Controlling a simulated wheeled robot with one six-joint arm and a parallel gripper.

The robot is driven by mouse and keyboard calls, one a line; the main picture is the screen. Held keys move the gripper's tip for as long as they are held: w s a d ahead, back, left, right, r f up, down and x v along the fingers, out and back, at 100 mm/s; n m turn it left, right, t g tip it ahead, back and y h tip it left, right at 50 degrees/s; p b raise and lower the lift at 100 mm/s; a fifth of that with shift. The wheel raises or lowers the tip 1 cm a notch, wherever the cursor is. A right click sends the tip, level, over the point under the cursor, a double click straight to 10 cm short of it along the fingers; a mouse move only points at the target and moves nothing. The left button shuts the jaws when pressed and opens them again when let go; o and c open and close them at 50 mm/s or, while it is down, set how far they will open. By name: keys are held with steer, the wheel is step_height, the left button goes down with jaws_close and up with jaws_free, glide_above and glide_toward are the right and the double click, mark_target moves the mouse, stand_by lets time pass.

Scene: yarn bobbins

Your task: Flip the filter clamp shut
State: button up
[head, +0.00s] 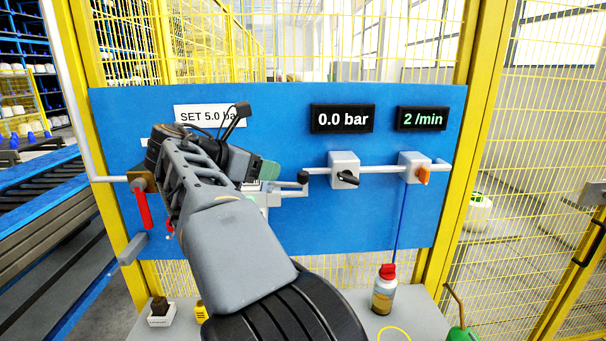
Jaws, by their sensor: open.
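My arm reaches up in front of the blue panel (400,230), and my gripper (264,169) points right, just above a pale fitting (268,198) on the pipe. The gripper is open, with no object seen in it. One grey-green finger pad shows; the rest of the jaws is hard to make out. A short grey lever with a black knob (303,177) stands to the right of the fitting, close to the finger pad. This may be the filter clamp, but I cannot tell for sure. My arm hides much of the fitting and the panel's left middle.
A grey valve box with a black handle (347,180) and another with an orange handle (423,177) sit to the right. A red lever (143,208) hangs at left. Displays read 0.0 bar (342,118) and 2 /min (422,118). A red-capped bottle (384,290) stands below.

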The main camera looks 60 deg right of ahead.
mark_target(299, 173)
steer(key=x, duration=1.2)
steer(key=shift+f+p, duration=0.15)
steer(key=shift+p, duration=0.2)
